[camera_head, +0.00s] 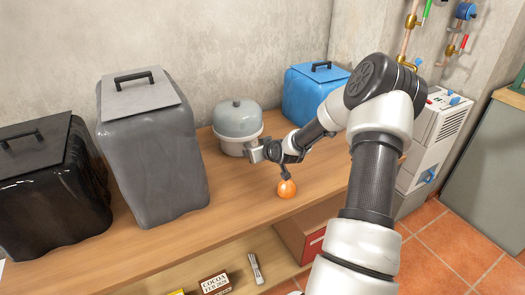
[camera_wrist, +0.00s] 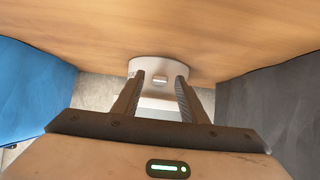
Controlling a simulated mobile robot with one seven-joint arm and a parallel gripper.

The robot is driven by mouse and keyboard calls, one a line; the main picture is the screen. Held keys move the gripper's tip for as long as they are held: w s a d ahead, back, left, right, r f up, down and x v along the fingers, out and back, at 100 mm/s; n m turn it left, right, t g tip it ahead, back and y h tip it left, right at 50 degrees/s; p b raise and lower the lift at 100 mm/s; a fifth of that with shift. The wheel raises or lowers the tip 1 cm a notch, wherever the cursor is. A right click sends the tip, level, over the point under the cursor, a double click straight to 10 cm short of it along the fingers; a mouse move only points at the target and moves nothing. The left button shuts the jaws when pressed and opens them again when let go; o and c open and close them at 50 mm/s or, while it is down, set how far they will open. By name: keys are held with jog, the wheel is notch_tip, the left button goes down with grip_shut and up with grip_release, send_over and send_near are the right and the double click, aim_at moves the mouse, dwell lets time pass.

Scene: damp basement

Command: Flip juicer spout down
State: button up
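The juicer (camera_head: 238,121) stands on the wooden bench, white below with a grey domed lid. My gripper (camera_head: 252,153) is at the right front of its lower body, close to it in the head view. In the wrist view, my gripper (camera_wrist: 160,79) is open, with its two dark fingers apart and nothing clearly held. The juicer's pale body (camera_wrist: 158,65) lies beyond the fingers, and a small light block, perhaps the spout (camera_wrist: 160,81), shows between them. I cannot tell whether the fingers touch the juicer or whether the spout is up or down.
An orange ball (camera_head: 287,189) lies on the wooden bench (camera_head: 235,205) below my wrist. A grey bin (camera_head: 152,150) and a black bin (camera_head: 50,190) stand left; a blue bin (camera_head: 306,95) stands right of the juicer. The wall is close behind.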

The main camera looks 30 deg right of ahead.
jog(key=p+v, duration=0.3)
jog(key=v, duration=1.3)
jog(key=shift+s+r, duration=0.25)
